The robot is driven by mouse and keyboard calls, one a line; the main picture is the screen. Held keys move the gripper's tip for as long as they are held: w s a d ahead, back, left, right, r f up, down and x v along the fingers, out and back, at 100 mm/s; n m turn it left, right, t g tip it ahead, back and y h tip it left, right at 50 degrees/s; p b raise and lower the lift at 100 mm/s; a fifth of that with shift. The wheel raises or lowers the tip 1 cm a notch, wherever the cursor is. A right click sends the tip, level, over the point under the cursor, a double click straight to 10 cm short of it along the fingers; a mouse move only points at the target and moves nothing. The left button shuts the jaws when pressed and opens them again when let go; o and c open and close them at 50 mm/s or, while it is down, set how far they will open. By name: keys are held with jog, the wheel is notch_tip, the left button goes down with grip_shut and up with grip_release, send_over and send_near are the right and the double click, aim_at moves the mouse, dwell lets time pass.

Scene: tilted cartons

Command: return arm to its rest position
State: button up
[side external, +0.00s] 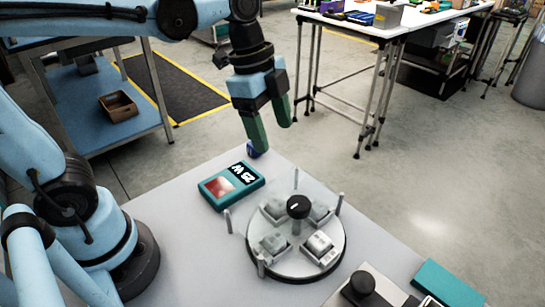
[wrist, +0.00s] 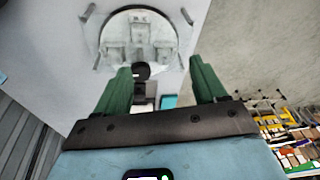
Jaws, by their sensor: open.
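My gripper (side external: 275,137) is raised over the far edge of the grey table (side external: 180,238), with its two green fingers pointing down. The fingers are apart and nothing is between them. In the wrist view, my gripper (wrist: 160,66) also shows its fingers spread and empty. The round fixture (side external: 254,258) stands on the table, to the right of and below my gripper in the side view. It has a black knob, upright posts and several grey blocks. It also shows at the top of the wrist view (wrist: 104,38).
A small blue object (side external: 252,150) is partly hidden behind a finger. A black-knobbed box (side external: 365,288) and a teal block (side external: 447,284) sit at the right. A blue bench (side external: 95,105) stands behind.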

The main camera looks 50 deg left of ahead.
jog(key=s+a+f+n+t+y, duration=0.2)
jog(key=a+n, duration=0.5)
jog(key=n, duration=0.7)
jog(key=shift+s+f+n+t, duration=0.45)
jog(key=shift+f+t, duration=0.55)
jog(key=shift+t, duration=0.8)
